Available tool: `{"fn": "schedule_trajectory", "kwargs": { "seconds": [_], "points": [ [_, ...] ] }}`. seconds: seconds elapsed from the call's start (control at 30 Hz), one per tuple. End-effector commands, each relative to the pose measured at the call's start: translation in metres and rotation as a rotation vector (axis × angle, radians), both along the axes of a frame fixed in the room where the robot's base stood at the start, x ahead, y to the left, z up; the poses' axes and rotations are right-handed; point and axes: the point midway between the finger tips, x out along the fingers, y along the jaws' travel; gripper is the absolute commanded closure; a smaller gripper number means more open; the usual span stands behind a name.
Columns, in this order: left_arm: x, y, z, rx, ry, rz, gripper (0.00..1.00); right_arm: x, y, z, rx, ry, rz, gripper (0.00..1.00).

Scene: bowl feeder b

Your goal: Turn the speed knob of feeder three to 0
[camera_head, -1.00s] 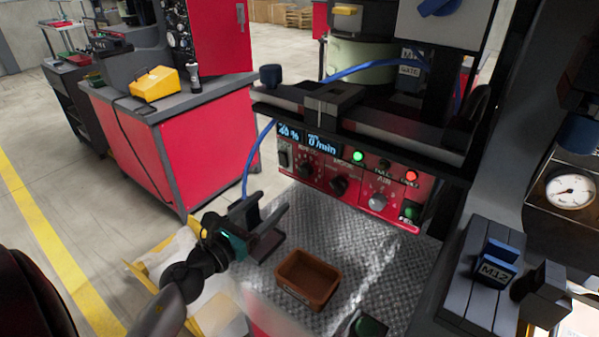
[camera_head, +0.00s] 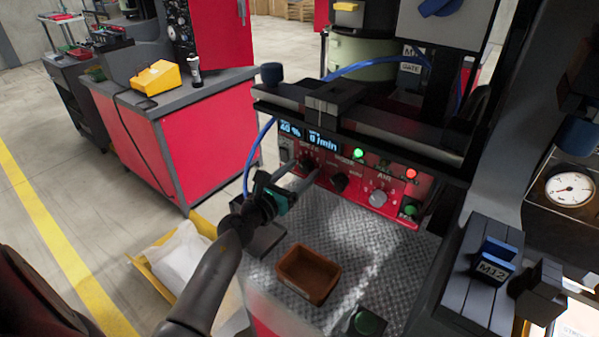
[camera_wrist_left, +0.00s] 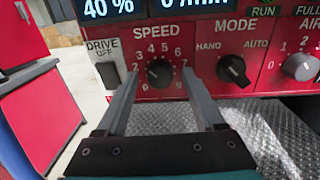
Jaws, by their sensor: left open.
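The speed knob (camera_wrist_left: 159,73) is a round black knob on the red control panel (camera_head: 335,183), with a numbered dial around it. Its pointer is hard to make out. In the head view the knob (camera_head: 308,160) is partly behind my fingers. My left gripper (camera_head: 304,170) is open in front of the panel. In the left wrist view its two fingers (camera_wrist_left: 160,80) reach toward the knob, one on each side, with gaps between them and the knob. The display (camera_head: 304,134) above reads 40 %. My right gripper is not in view.
The mode knob (camera_wrist_left: 233,70) and air knob (camera_head: 378,197) sit right of the speed knob; the drive switch (camera_wrist_left: 109,75) is to its left. A brown bin (camera_head: 308,275) stands on the metal plate below. A blue hose (camera_head: 249,160) hangs left of the panel.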

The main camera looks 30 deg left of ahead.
Motion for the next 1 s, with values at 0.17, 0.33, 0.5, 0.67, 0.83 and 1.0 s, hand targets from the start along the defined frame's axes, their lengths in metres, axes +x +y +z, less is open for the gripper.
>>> {"fn": "schedule_trajectory", "kwargs": {
  "seconds": [0.17,0.33,0.5,0.67,0.83,1.0],
  "points": [
    [0.0002,-0.0003,-0.0003,0.0,0.001,0.0,0.3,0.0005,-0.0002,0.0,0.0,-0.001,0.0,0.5],
    [0.0,-0.0002,-0.0003,-0.001,0.0,0.0,0.44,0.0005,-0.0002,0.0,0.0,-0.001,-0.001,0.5],
    [-0.0001,-0.0001,-0.0003,-0.001,0.0,0.0,0.63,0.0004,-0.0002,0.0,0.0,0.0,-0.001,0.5],
    [-0.0001,-0.0002,-0.0003,-0.001,0.0,0.0,0.81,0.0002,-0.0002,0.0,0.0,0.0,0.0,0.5],
    [-0.0002,-0.0002,-0.0003,-0.001,0.0,0.0,1.0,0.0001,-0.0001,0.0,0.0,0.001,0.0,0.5],
    [-0.0002,-0.0002,-0.0004,-0.001,0.001,0.0,1.0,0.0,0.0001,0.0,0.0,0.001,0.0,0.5]
  ]
}}
